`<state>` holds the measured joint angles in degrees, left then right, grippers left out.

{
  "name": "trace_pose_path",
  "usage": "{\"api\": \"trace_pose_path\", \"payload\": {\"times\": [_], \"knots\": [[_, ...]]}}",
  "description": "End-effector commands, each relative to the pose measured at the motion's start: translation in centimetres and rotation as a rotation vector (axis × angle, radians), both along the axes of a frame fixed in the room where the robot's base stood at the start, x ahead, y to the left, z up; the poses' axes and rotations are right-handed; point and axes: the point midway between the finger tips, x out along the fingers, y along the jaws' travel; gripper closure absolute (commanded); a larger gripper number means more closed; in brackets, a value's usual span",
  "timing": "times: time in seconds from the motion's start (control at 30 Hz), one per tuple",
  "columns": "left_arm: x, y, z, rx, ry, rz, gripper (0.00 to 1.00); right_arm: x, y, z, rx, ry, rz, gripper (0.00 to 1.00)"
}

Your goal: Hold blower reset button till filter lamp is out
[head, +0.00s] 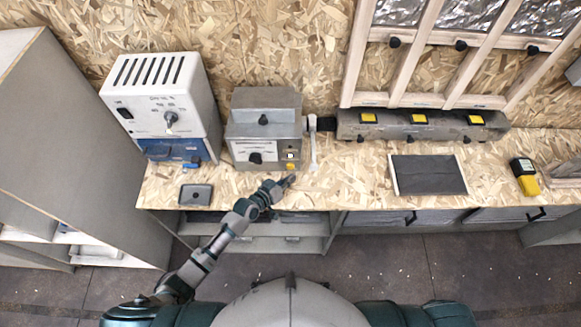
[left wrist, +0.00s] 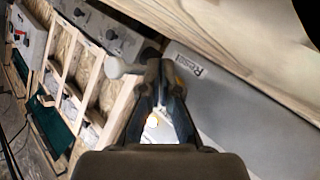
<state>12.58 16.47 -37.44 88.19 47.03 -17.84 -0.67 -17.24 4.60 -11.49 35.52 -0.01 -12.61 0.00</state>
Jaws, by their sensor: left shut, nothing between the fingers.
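The blower box (head: 263,130) is a grey metal unit on the wooden bench, with a white label, a black knob and a lever at its right side. A small pale, bright lamp (head: 291,155) sits at the lower right of its front. A yellow button (head: 291,166) is just below the lamp. My left gripper (head: 289,180) is shut and empty, its tips just in front of and below the yellow button. In the left wrist view the shut fingertips (left wrist: 163,68) are close to the grey panel marked "Reset" (left wrist: 188,64); a yellow edge shows beside them. Contact cannot be told. My right gripper is out of view.
A white and blue instrument (head: 160,100) stands left of the box. A grey rail with yellow tags (head: 420,125) runs to the right. A dark flat panel (head: 428,174) and a yellow meter (head: 524,178) lie on the bench. A small grey tray (head: 196,194) lies at left.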

Motion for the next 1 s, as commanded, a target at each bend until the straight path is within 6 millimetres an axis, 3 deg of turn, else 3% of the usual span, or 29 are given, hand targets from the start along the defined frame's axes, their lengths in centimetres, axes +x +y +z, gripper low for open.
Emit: {"api": "trace_pose_path", "payload": {"times": [0.4,1.0], "knots": [[-3.8,0.4,0.7,-0.008,-0.004,0.002,1.0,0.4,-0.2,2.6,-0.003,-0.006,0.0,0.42],[-4.1,0.3,0.6,-0.007,-0.006,0.003,1.0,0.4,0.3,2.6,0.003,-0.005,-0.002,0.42]]}}
